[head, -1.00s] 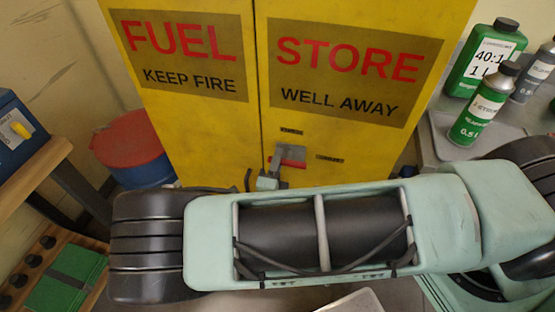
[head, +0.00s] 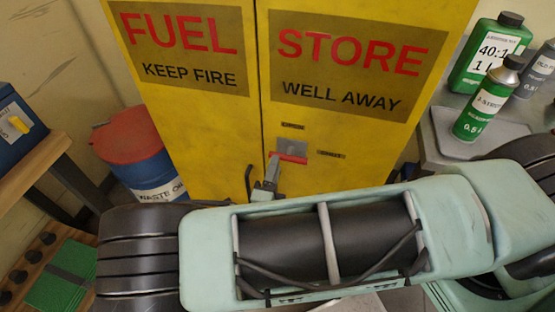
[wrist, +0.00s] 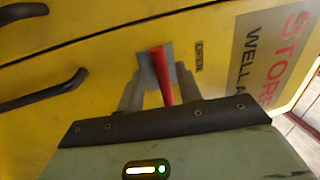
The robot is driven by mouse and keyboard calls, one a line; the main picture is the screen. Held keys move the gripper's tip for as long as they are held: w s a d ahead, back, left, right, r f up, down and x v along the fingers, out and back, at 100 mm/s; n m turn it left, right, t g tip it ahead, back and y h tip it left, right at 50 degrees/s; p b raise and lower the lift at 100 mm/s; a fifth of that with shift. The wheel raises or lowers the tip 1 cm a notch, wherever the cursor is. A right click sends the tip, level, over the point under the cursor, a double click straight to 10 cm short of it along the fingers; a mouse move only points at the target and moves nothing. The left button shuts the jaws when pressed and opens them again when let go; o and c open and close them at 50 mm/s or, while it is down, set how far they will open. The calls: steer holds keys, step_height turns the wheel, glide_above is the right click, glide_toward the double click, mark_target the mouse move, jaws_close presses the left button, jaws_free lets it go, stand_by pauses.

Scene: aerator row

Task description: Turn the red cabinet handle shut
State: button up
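The red handle (head: 290,158) sits at a grey plate (head: 294,148) on the yellow cabinet (head: 225,140), right of the door seam. Its bar looks nearly level in the head view. A label reading OPEN (head: 292,126) is above it, and a small SHUT label (head: 331,154) is to its right. My gripper (head: 268,172) is at the handle from the lower left, mostly hidden by my arm. In the wrist view, my gripper's two fingers (wrist: 160,85) stand either side of the red handle (wrist: 163,75), with gaps showing. Contact there is not clear.
Black door pulls (wrist: 45,92) stick out left of the gripper in the wrist view. A blue drum with a red lid (head: 150,165) stands left of the cabinet. Green bottles (head: 488,100) stand on the right bench. A wooden bench (head: 35,160) is at left.

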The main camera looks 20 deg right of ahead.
steer(key=b+v, duration=0.2)
steer(key=v, duration=1.1)
steer(key=s+d+r+n+g+y, duration=0.2)
steer(key=r+n+g+y, duration=0.2)
steer(key=r+n, duration=0.4)
steer(key=s+d+r+n+g+y+p, duration=0.1)
steer(key=s+r+n+g+y, duration=0.2)
steer(key=r+n+g, duration=0.4)
steer(key=s+d+r+n+g+y+p, duration=0.1)
steer(key=r+n+g+y, duration=0.4)
steer(key=r+n, duration=0.5)
steer(key=shift+s+d+r+n, duration=0.25)
steer(key=shift+s+d+n, duration=0.7)
steer(key=shift+n, duration=2.85)
